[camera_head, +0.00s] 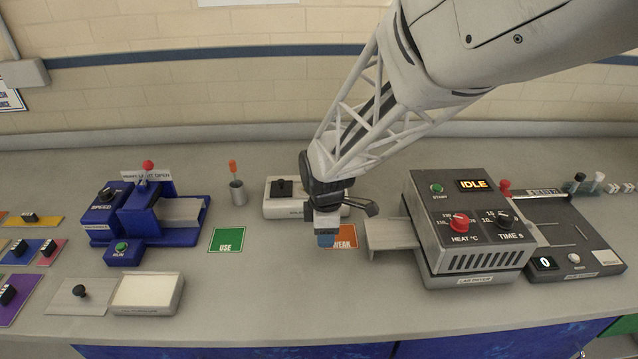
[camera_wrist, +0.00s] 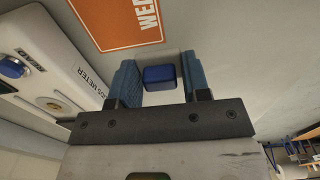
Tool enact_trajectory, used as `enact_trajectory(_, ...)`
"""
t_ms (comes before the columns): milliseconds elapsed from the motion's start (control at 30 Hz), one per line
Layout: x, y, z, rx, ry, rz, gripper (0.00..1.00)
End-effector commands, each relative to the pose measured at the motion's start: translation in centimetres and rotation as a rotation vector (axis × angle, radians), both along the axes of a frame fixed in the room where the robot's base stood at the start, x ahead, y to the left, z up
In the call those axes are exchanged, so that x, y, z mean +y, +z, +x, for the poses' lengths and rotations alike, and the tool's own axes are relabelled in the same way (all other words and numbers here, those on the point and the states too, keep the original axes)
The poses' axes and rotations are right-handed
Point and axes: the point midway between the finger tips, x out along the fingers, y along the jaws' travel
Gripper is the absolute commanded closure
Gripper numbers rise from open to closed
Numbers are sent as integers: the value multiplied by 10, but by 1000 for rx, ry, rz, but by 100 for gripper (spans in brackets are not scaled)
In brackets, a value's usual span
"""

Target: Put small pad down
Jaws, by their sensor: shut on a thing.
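My gripper (camera_wrist: 162,82) is shut on a small dark blue block, the small pad (camera_wrist: 159,77), which sits between its two blue-grey fingers in the wrist view. In the head view my gripper (camera_head: 327,236) points down beside the left edge of the orange WEAK card (camera_head: 347,241) and partly covers it. The pad is hard to tell from the fingers there, and I cannot tell its height above the bench. In the wrist view the WEAK card (camera_wrist: 118,22) lies up and left of the pad. A green USE card (camera_head: 227,240) lies to the left.
A white meter (camera_head: 283,208) stands behind my gripper. The grey lab dryer (camera_head: 470,245), showing IDLE, stands to the right with its tray (camera_head: 390,236) reaching toward the WEAK card. A blue machine (camera_head: 140,215) and a cup (camera_head: 238,193) stand left.

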Motion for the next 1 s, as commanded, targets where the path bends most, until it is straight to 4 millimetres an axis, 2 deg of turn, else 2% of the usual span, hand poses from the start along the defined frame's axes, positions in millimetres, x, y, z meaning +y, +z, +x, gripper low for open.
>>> enact_trajectory(300, 0, -30, -1, 3, 0, -1, 82)
enact_trajectory(800, 0, -36, 0, 1, 0, 0, 82)
enact_trajectory(833, 0, -35, 0, 1, 0, 0, 54)
enact_trajectory(1000, 0, -35, 0, 1, 0, 0, 31)
